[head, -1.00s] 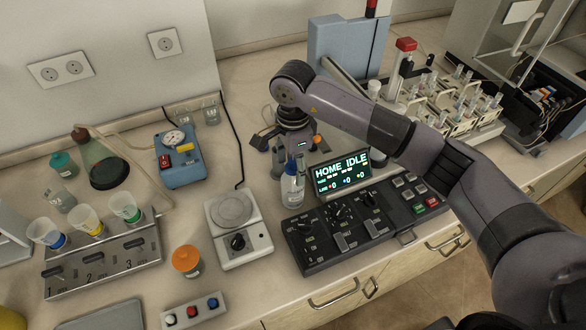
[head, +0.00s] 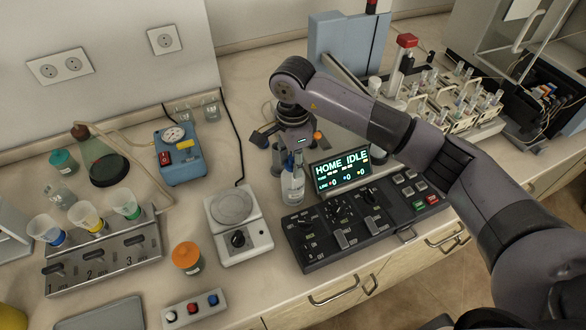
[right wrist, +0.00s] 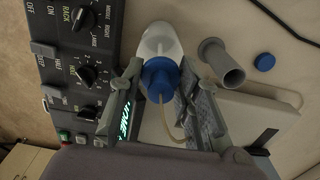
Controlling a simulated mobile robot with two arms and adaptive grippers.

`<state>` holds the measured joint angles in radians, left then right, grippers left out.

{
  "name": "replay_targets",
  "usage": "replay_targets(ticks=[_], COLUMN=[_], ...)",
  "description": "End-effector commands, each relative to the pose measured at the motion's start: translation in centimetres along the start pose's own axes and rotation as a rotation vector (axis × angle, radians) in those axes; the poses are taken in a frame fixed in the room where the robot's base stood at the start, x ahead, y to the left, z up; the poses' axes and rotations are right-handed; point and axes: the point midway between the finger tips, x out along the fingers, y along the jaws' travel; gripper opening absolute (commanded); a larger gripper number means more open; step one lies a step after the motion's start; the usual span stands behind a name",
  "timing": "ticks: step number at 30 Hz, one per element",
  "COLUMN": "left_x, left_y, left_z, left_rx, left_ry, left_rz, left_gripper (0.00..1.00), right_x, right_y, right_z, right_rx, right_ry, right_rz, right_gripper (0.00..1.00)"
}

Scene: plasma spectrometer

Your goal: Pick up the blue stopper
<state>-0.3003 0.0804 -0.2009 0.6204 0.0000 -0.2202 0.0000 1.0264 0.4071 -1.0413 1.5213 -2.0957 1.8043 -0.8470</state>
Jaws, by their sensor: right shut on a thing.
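I cannot tell whether stopper and bottle are apart. My left gripper is not in view.
A control console (head: 365,222) with a lit display (head: 341,172) stands right of the bottle. A balance (head: 240,240) stands left. The right wrist view shows a grey tube (right wrist: 221,62) and a loose blue disc (right wrist: 264,62). A block (head: 195,310) carries white, red and blue knobs.

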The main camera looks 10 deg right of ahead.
Motion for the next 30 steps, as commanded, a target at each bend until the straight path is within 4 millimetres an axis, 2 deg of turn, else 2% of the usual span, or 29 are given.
replay_targets(ticks=[8, 14, 20, 27, 30], left_x=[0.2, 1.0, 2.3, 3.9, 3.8], left_y=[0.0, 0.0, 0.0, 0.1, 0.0], left_z=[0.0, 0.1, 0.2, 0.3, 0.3], left_rx=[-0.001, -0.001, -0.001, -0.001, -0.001], left_ry=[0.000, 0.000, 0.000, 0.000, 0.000], left_rz=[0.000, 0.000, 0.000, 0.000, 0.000], left_gripper=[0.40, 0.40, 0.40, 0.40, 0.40], right_x=[-0.3, -2.2, -6.0, -11.8, -14.1], right_y=[-0.1, -0.1, -0.1, -0.1, -0.1], right_z=[0.0, 0.0, 0.0, 0.0, -0.1], right_rx=[0.000, -0.001, -0.002, 0.001, 0.001], right_ry=[-0.001, 0.000, 0.001, 0.001, 0.003], right_rz=[-0.002, -0.005, -0.008, -0.008, -0.007], right_gripper=[0.05, 0.05, 0.05, 0.05, 0.05])
